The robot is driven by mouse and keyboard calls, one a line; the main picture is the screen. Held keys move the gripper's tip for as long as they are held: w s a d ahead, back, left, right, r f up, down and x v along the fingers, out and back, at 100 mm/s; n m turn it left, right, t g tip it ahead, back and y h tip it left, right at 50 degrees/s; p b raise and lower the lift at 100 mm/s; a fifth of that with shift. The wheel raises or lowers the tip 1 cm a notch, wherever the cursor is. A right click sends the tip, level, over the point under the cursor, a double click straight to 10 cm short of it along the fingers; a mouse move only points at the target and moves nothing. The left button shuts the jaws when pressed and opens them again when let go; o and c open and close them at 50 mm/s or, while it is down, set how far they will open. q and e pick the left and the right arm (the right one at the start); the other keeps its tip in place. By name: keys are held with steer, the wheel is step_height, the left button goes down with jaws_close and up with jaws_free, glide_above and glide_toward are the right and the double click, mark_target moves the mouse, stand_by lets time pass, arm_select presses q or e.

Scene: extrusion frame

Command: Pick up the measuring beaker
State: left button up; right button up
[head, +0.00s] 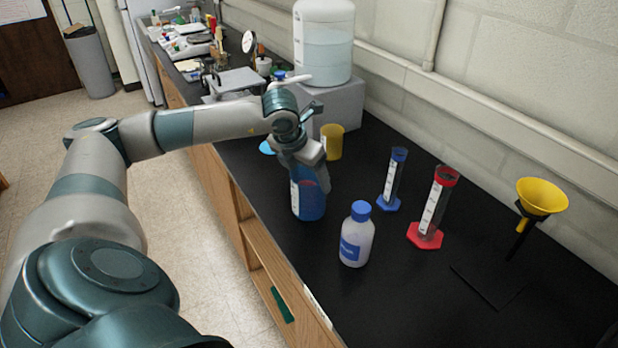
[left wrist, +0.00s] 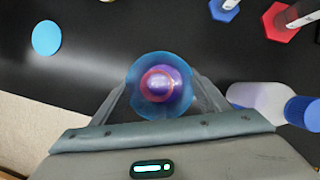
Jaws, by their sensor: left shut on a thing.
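My left gripper (head: 312,178) is shut on a blue bottle (head: 308,203) with a white label, which stands upright on or just above the black bench. I cannot tell if it touches the bench. In the left wrist view, the blue bottle (left wrist: 160,85) shows from above between the fingers, with a red ring and purple centre. A yellow cup-shaped beaker (head: 332,143) stands behind the gripper. A blue-based measuring cylinder (head: 395,178) and a red-based one (head: 434,210) stand to the right. My right gripper is not in view.
A white bottle with a blue cap (head: 356,236) stands close in front. A yellow funnel on a stand (head: 541,196) is at the right. A large water container (head: 323,45) sits on a grey block. A light blue disc (head: 267,148) lies near the bench edge.

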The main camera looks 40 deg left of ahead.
arm_select(q)
steer(key=shift+r, duration=0.2)
step_height(320, 180, up, 9)
steer(key=b, duration=0.3)
steer(key=shift+r, duration=0.15)
stand_by(0.5)
